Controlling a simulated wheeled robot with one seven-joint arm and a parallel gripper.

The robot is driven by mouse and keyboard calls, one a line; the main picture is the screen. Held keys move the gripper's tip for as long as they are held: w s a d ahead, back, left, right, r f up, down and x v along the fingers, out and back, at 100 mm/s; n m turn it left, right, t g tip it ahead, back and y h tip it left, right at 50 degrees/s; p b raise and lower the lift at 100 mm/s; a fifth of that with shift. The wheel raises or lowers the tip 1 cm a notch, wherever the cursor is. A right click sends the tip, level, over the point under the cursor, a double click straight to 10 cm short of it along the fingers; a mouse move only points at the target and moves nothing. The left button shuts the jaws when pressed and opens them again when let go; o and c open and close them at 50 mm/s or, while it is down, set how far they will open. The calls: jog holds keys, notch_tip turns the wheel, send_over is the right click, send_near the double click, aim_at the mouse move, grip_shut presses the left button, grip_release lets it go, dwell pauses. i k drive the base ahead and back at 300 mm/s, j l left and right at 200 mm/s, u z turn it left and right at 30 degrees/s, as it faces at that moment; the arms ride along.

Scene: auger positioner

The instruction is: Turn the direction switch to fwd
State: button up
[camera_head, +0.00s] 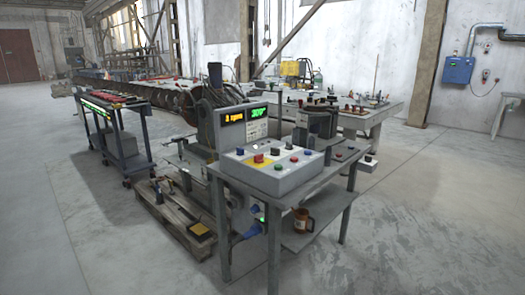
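A grey sloped control box (286,184) stands on a grey metal table, near the middle of the head view. My gripper is not in view.
The metal table (333,186) has a lower shelf with a reddish-brown mug (303,222). A wooden pallet (180,222) lies to its left on the floor. A cart (120,132) stands farther left. The concrete floor in front and right is clear.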

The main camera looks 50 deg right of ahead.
aim_at(275, 152)
jog(key=i+l+z, duration=0.2)
jog(key=l+z, duration=0.2)
jog(key=i+l+z, duration=0.2)
jog(key=l+z, duration=0.15)
jog(key=i+l+z, duration=0.25)
jog(key=z, duration=0.15)
jog(key=l, duration=0.05)
